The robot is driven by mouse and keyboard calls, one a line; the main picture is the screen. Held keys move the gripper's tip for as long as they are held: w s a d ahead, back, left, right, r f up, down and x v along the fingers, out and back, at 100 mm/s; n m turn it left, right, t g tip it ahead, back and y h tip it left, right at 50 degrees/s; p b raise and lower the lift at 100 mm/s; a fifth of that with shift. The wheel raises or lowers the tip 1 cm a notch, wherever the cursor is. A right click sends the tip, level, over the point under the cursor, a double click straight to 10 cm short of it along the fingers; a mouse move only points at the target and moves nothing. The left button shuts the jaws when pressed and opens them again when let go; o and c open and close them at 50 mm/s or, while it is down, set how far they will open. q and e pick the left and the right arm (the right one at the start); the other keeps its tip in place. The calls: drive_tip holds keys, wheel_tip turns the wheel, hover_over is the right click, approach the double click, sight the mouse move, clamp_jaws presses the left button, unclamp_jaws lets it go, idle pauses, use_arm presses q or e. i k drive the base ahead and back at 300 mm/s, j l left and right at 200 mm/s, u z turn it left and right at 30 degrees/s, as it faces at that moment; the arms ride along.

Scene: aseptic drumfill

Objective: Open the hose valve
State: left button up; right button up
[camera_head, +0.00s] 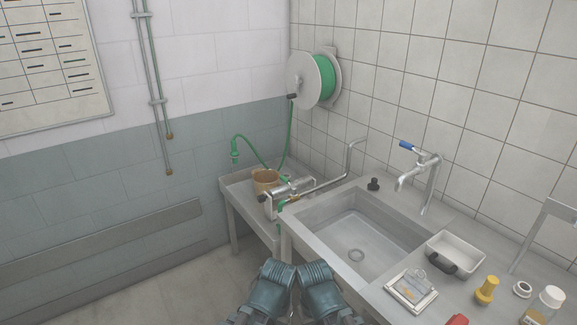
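A green hose runs down from a wall reel (325,78) to a side table left of the sink. A steel pipe (325,187) runs from the wall to a small fitting (281,204) with green and brass-coloured parts at the table's right edge. I cannot tell for sure which part is the hose valve, or its position. My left gripper (279,268) and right gripper (314,270) are side by side at the bottom centre, below and apart from the fitting. Their finger gaps are not clear.
A brown pot (265,178) and a steel cylindrical device (290,188) stand on the side table (236,182). Right of it is a sink (357,232) with a blue-handled tap (408,146). A white tray (457,248), a yellow item (487,289) and a jar (546,304) crowd the right counter.

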sight(282, 177)
drive_tip(key=i+j+z, duration=0.15)
drive_tip(key=i+j, duration=0.15)
drive_tip(key=i+j+z, duration=0.1)
drive_tip(key=i+j, duration=0.2)
drive_tip(key=j, duration=0.15)
drive_tip(key=i+j+z, duration=0.15)
drive_tip(key=i+j, duration=0.15)
drive_tip(key=i+j+z, duration=0.15)
drive_tip(key=j, duration=0.35)
drive_tip(key=i, duration=0.1)
